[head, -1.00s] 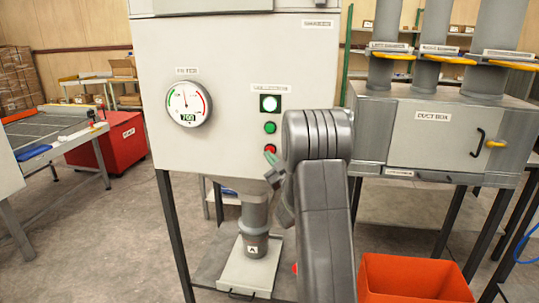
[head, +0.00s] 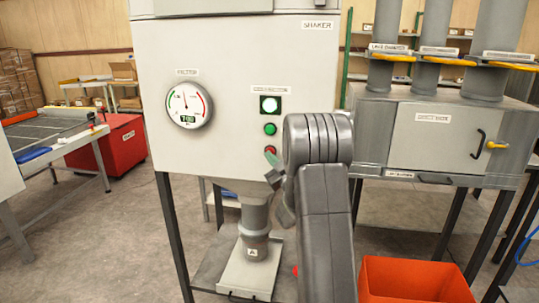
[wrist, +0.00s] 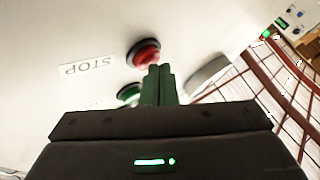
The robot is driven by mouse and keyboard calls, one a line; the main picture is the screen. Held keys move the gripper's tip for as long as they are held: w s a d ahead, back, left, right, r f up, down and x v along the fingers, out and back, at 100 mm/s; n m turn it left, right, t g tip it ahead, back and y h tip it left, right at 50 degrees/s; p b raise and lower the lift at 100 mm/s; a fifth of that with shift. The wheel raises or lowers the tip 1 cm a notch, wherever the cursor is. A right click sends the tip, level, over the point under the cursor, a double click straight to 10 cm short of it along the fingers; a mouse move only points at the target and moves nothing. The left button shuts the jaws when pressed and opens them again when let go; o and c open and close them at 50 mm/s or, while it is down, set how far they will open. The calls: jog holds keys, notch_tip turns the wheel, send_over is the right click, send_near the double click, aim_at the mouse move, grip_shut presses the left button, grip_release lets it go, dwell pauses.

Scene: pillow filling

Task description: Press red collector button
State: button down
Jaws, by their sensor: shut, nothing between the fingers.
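The red button (head: 270,150) is on the front of the pale cabinet (head: 228,75), below a green button (head: 270,129) and a lit indicator (head: 270,104). My gripper (head: 271,158) is just below the red button, partly hidden by my arm. In the wrist view the red button (wrist: 143,50) sits beside an upside-down STOP label (wrist: 88,67), with the green button (wrist: 128,93) nearby. My gripper's green fingers (wrist: 157,72) are shut and empty, their tips at the red button's edge. I cannot tell whether they touch it.
A round gauge (head: 188,105) is on the cabinet's left. A grey duct box (head: 440,137) stands to the right, with an orange bin (head: 415,280) in front of it. A red bin (head: 117,146) and table stand at the left. Open floor lies between.

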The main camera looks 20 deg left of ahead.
jog(key=shift+w, duration=0.2)
dwell(0.5)
jog(key=shift+s+d+b, duration=0.2)
jog(key=shift+s+b, duration=0.7)
jog(key=shift+b, duration=0.1)
jog(key=s+b, duration=0.1)
jog(key=s, duration=0.1)
jog(key=s+d+b, duration=0.1)
jog(key=s+b, duration=0.1)
jog(key=shift+s, duration=0.4)
jog(key=shift+w, duration=0.1)
